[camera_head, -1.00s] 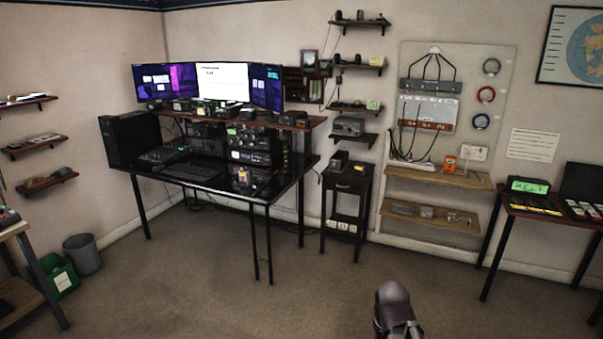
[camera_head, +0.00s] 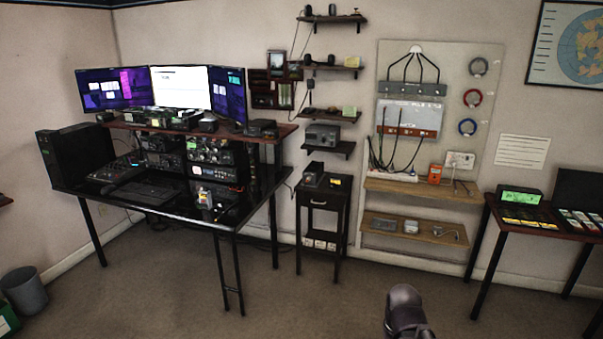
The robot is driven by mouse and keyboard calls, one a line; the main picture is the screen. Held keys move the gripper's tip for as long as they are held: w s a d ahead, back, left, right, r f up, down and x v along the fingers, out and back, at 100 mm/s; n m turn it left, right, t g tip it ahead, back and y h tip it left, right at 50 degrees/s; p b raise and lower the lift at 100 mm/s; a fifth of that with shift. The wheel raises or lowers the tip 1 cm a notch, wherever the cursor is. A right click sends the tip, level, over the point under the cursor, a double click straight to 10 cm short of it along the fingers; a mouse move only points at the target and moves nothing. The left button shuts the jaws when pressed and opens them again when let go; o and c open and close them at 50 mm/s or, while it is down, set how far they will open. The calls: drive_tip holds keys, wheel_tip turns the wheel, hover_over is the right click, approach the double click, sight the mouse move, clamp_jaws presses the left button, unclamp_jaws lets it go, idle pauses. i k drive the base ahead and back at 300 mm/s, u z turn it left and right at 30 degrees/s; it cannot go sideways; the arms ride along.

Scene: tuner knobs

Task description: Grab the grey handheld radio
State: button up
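I cannot single out a grey handheld radio for certain at this distance. A small upright grey device with a yellow patch (camera_head: 204,196) stands on the front of the black desk (camera_head: 150,203), below the radio stack. A small orange handheld device (camera_head: 435,174) stands on the wooden wall shelf (camera_head: 420,190) below the pegboard. Part of my arm shows at the bottom, right of centre, over the floor and well apart from the furniture. The fingers of my gripper are not visible.
A black side table (camera_head: 323,202) with a drawer stands between desk and pegboard. A dark table (camera_head: 545,220) with a green-lit device stands at the right. A grey bin (camera_head: 24,290) is at lower left. The carpet (camera_head: 290,305) in front is clear.

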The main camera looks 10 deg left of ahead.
sight(206, 196)
drive_tip(key=u, duration=0.1)
drive_tip(key=i, duration=2.4)
drive_tip(key=u, duration=0.55)
drive_tip(key=i, duration=1.1)
drive_tip(key=u, duration=0.25)
